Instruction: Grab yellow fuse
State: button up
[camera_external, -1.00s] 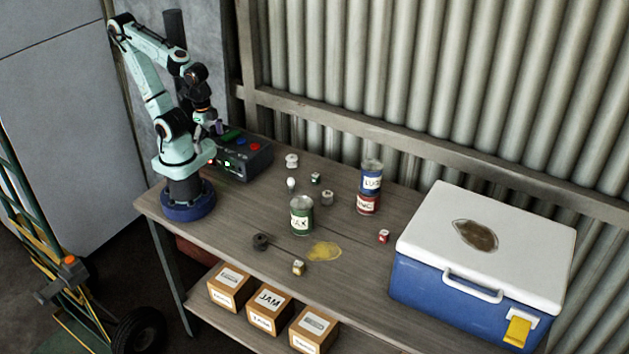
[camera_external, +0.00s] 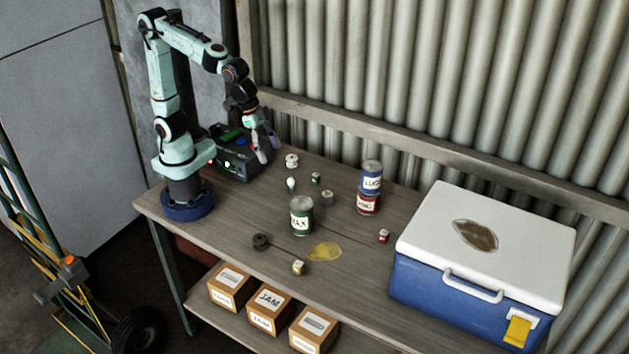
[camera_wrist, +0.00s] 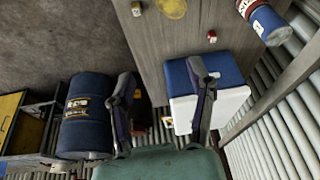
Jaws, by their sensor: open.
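A small fuse-like piece (camera_external: 298,268) with a yellowish-tan body and pale label stands near the table's front edge, beside a yellow stain; it appears to be the yellow fuse. A small pale piece at the top of the wrist view (camera_wrist: 136,8) looks like the same one. My gripper (camera_external: 267,148) is open and empty, raised above the table's back left beside the dark control box. The fuse is well in front and to the right of it. In the wrist view my open fingers (camera_wrist: 162,75) have nothing between them.
A green can (camera_external: 302,216), stacked blue and red cans (camera_external: 370,183) and several small pieces, including a red one (camera_external: 383,236), stand mid-table. A dark round weight (camera_external: 260,242) lies left of the yellow stain (camera_external: 324,252). A cooler (camera_external: 440,286) fills the right end.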

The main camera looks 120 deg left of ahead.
jog(key=w+d+f, duration=0.2)
jog(key=w+f, duration=0.4)
jog(key=w, duration=0.3)
jog(key=g, duration=0.3)
send_over(298, 263)
jog(key=w, duration=0.2)
notch_tip(298, 263, down, 12)
jog(key=f, duration=0.1)
jog(key=shift+g+h, duration=0.4)
jog(key=shift+g, duration=0.1)
jog(key=f, duration=0.3)
jog(key=s+f, duration=0.1)
jog(key=f, duration=0.2)
jog(key=s+f, duration=0.1)
jog(key=f, duration=0.3)
jog(key=shift+f, duration=0.5)
jog(key=c, duration=0.9)
